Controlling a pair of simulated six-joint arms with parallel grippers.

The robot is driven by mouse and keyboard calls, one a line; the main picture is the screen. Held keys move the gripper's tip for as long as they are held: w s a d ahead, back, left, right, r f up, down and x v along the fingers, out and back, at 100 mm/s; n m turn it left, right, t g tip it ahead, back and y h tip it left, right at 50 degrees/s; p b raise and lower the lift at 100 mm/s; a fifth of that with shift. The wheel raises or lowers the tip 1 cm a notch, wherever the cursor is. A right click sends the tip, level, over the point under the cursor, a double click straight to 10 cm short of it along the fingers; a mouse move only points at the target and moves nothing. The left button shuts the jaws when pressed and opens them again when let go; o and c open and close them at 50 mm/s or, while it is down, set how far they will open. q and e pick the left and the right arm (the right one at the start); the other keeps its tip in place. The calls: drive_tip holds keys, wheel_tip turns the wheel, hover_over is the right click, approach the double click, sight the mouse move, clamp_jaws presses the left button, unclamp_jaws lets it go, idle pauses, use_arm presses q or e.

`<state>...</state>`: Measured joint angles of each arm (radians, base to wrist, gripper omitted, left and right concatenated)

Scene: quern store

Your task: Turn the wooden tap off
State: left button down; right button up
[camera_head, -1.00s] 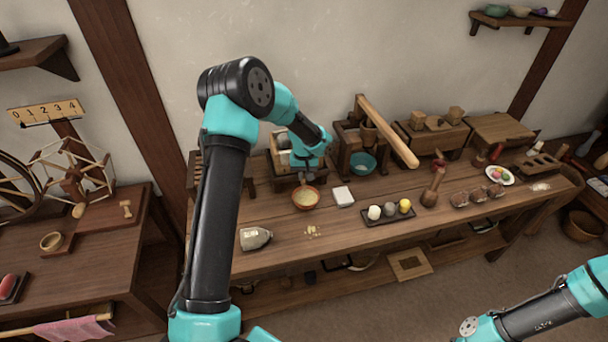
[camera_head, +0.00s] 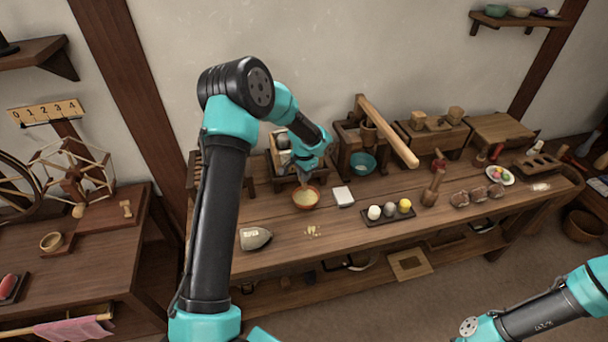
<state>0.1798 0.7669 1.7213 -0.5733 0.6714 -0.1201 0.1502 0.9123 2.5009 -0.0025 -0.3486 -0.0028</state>
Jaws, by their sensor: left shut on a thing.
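My left gripper (camera_head: 304,179) reaches down in front of a small wooden box stand (camera_head: 279,160) at the back left of the long bench. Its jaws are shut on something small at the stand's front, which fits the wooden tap. The tap itself is hidden by the gripper, so I cannot tell its handle's angle. A brown bowl (camera_head: 306,204) with pale yellow contents stands just below and in front of the gripper. Of my right arm only links show at the lower right; its gripper is out of view.
A white block (camera_head: 342,196) lies right of the bowl. A grey scoop-like thing (camera_head: 255,238) and loose pale bits (camera_head: 312,231) lie in front. A dark tray (camera_head: 388,218) holds white, grey and yellow balls. A long wooden beam (camera_head: 388,131) juts over the bench.

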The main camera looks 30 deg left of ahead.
use_arm(q)
drive_tip(key=shift+m, duration=2.3)
drive_tip(key=c, duration=1.2)
unclamp_jaws()
drive_tip(key=shift+o, duration=0.2)
drive_tip(key=shift+r, duration=0.1)
wheel_tip(320, 180, up, 17)
drive_tip(key=shift+r, duration=0.15)
